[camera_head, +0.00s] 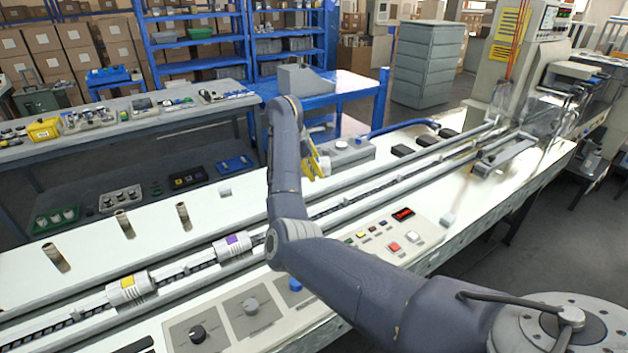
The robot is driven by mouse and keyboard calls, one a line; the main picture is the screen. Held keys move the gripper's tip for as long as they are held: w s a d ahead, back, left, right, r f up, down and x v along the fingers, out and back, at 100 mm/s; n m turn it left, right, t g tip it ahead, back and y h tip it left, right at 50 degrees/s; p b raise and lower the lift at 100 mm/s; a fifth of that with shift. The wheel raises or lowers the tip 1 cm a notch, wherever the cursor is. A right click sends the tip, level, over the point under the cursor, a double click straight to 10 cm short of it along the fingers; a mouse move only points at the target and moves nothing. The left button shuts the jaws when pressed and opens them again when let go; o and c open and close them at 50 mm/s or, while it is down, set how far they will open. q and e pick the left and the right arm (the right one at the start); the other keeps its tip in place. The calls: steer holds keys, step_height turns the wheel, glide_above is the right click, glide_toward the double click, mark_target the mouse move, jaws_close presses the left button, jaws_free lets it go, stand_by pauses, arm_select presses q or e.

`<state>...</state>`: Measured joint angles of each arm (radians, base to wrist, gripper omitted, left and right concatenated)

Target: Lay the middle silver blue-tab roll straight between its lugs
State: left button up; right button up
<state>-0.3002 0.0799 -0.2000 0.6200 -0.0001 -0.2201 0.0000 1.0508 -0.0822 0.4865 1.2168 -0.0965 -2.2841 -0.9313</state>
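No blue-tab roll can be made out; my arm covers part of the conveyor channel where one could lie. A silver-white roll with a yellow tab (130,289) lies in the channel (190,271) at the lower left. Another with a purple tab (233,246) lies farther along it, just left of my arm's elbow. My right arm crosses the middle of the view, and its gripper (318,162) is above the far side of the bench, showing yellow parts. Its fingertips are too small and partly hidden to tell their opening. My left gripper is not in view.
A control panel (398,238) with buttons and a knob panel (225,318) line the front. The wrapper machine (530,75) stands at the far right end.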

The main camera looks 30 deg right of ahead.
steer(key=shift+r, duration=0.55)
step_height(320, 180, down, 10)
steer(key=n, duration=0.5)
glide_toward(313, 211)
steer(key=shift+y, duration=0.4)
steer(key=shift+s+d+f, duration=0.3)
steer(key=shift+d+f, duration=0.25)
steer(key=shift+f, duration=0.25)
steer(key=shift+s+d+f, duration=0.3)
steer(key=shift+d+f, duration=0.25)
steer(key=shift+f, duration=0.25)
steer(key=shift+s+d+f, duration=0.3)
steer(key=shift+d+f, duration=0.25)
steer(key=shift+f, duration=0.25)
steer(key=shift+f, duration=0.7)
steer(key=o, duration=1.5)
steer(key=shift+f, duration=0.1)
steer(key=shift+a, duration=0.1)
steer(key=v, duration=1.2)
